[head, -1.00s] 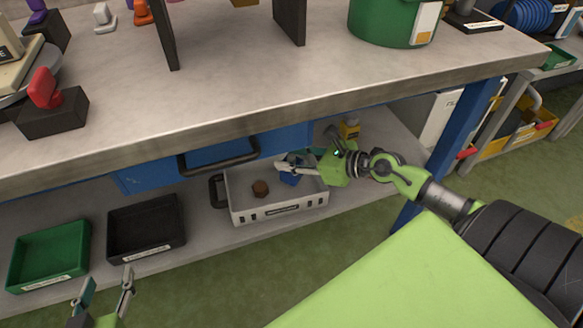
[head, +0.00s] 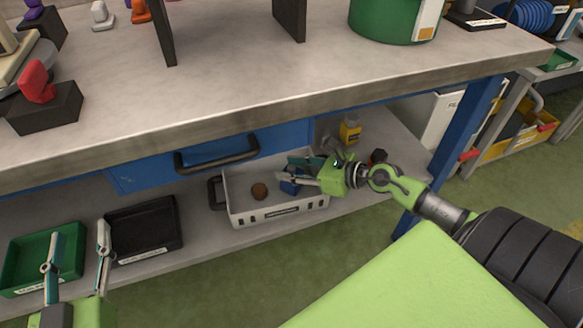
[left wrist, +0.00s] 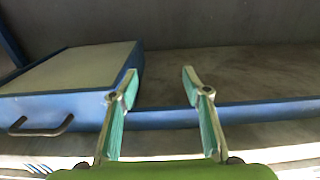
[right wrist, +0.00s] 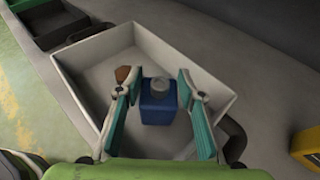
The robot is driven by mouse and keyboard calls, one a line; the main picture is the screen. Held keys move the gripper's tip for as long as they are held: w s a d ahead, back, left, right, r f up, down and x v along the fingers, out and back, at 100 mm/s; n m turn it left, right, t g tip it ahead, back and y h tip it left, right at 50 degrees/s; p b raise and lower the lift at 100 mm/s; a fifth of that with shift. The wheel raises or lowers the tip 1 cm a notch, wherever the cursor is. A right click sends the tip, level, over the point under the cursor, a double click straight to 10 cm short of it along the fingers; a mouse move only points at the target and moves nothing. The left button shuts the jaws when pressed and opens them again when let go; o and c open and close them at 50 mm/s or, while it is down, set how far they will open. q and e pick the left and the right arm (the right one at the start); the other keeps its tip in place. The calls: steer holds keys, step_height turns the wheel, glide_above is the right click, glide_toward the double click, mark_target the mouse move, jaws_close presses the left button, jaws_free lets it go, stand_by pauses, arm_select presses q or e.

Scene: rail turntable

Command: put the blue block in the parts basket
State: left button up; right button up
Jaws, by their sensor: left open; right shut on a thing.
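The blue block (head: 289,187), with a grey round knob on it in the right wrist view (right wrist: 158,103), is between the fingers of my right gripper (head: 296,176). That gripper is shut on it. The parts basket (head: 282,214) is a pale grey open box with a dark handle and a front label, on the shelf under the bench. The block is over or within the basket's right part; I cannot tell whether it touches the floor. My left gripper (head: 76,240) is open and empty, in front of the green and black trays, and shows in the left wrist view (left wrist: 158,80).
A brown piece (head: 259,191) lies in the basket. A green tray (head: 70,262) and a black tray (head: 145,246) stand to its left. The bench edge (head: 300,98) and a blue drawer (head: 140,176) overhang the shelf. A yellow container (head: 350,131) stands behind; a blue leg (head: 470,130) is right.

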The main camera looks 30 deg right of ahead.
steer(key=o, duration=1.2)
arm_select(q)
steer(key=shift+r, duration=0.3)
steer(key=shift+f, duration=0.1)
arm_select(e)
steer(key=shift+r, duration=0.1)
